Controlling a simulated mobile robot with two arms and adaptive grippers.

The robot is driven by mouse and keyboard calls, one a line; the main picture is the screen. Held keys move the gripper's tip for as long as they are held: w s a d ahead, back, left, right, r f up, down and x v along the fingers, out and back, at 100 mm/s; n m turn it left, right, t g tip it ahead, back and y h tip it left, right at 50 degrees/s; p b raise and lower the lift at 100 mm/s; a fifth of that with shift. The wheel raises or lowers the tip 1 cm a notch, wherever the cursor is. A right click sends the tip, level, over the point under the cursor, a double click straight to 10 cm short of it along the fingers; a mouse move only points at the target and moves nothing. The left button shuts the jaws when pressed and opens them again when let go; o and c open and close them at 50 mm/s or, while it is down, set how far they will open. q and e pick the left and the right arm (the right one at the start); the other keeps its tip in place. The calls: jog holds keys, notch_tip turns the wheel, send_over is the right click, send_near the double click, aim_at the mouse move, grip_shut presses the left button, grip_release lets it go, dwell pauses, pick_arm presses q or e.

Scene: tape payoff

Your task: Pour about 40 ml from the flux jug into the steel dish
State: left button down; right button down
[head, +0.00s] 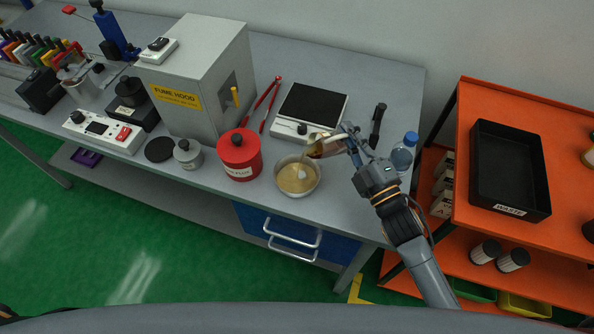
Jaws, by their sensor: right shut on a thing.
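The steel dish (283,187) stands near the front edge of the bench and holds a pale amber liquid. My right gripper (348,140) is shut on the small flux jug (322,147), above the dish's back right side. The jug is tilted with its mouth toward the left, and brown liquid shows at its mouth. The gripper partly hides the jug. I cannot clearly tell whether a stream is falling, though a pale patch shows on the liquid in the dish. My left gripper is not in view.
A red flux can (239,158) stands just left of the dish. A hot plate (312,105) is behind it, and a blue-capped bottle (402,153) is right of my gripper. An orange cart (545,235) holds a black waste tray (510,207).

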jog(key=shift+a, duration=0.1)
dwell(0.4)
jog(key=shift+w+d+r+m+h+p, duration=0.2)
jog(key=shift+d+r+m+h+p, duration=0.3)
jog(key=shift+m+p, duration=0.4)
jog(key=shift+w+d+f+m+h+p, duration=0.1)
jog(key=shift+f+m+h+p, duration=0.15)
jog(key=shift+m, duration=0.3)
jog(key=shift+w+d+f+m+h+p, duration=0.15)
jog(key=shift+m+p, duration=0.15)
jog(key=shift+m, duration=0.25)
jog(key=shift+f, duration=0.25)
jog(key=m, duration=0.1)
jog(key=d+m+p, duration=0.1)
jog(key=w+m+h+p, duration=0.1)
jog(key=m, duration=0.1)
jog(key=shift+d+f, duration=0.2)
jog(key=shift+d, duration=0.1)
